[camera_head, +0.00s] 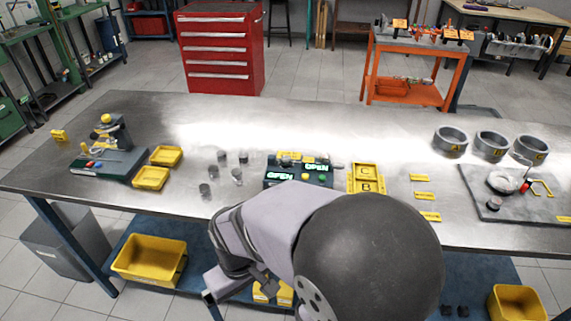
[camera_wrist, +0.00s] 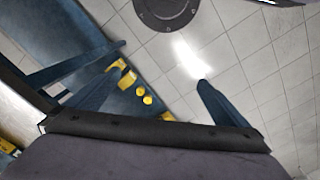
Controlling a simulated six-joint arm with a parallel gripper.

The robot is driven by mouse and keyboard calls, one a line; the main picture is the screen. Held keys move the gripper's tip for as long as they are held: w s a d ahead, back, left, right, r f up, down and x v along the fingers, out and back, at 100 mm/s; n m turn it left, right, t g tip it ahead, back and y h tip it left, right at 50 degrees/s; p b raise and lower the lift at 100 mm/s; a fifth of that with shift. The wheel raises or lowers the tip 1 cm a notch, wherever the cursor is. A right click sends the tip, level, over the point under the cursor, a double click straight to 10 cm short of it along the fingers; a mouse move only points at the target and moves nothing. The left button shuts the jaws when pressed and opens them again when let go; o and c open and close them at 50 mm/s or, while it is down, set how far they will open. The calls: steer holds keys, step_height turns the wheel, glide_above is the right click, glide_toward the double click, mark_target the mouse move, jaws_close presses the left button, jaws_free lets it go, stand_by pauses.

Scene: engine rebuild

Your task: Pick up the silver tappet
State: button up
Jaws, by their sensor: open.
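Several small grey cylinders stand in a loose group on the bench, left of centre in the head view. They look like tappets in grey and darker tones: one at the front left (camera_head: 205,190), one at the right (camera_head: 237,175), and two at the back (camera_head: 222,157) (camera_head: 243,157). I cannot tell which is the silver tappet. My gripper (camera_wrist: 161,76) is open and empty in the wrist view, its fingers spread over floor and the lower shelf. No tappet shows there. In the head view my arm hangs over the bench's front edge, and the fingers are not clear.
Right of the cylinders is a dark box with green lit displays (camera_head: 300,172), then a yellow lettered tray (camera_head: 366,178). Two yellow bins (camera_head: 151,178) (camera_head: 166,156) and a dark fixture (camera_head: 107,163) stand left. Three grey rings (camera_head: 450,141) stand far right. The bench's back middle is clear.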

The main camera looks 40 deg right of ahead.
steer(key=c, duration=1.4)
steer(key=shift+o, duration=0.2)
steer(key=w+d+r+n+p, duration=0.1)
steer(key=w+d+r+n, duration=0.1)
steer(key=w, duration=0.4)
steer(key=w+d+r+n+h+p, duration=0.1)
steer(key=w+d+r+n+p, duration=0.1)
steer(key=w+d+r, duration=0.2)
steer(key=w+d+r+n+p, duration=0.2)
steer(key=w+d+r, duration=0.1)
steer(key=w, duration=0.6)
steer(key=shift+w+d+n+h, duration=0.1)
steer(key=shift+d+n+h, duration=0.2)
steer(key=w+d+r+n+h+p, duration=0.1)
steer(key=w+d+r+n+p, duration=0.25)
steer(key=w+d, duration=0.5)
steer(key=n+g+h+p, duration=0.1)
steer(key=n+h+p, duration=0.1)
steer(key=n, duration=0.2)
glide_toward(286, 159)
steer(key=shift+w+d+f, duration=0.3)
steer(key=shift+w+d, duration=0.15)
steer(key=shift+d, duration=0.05)
steer(key=shift+s+a+p+x, duration=0.2)
steer(key=shift+p+x, duration=0.6)
steer(key=shift+x, duration=1)
steer(key=shift+s+a+p+x, duration=0.15)
steer(key=shift+p+x, duration=0.65)
steer(key=shift+x, duration=1)
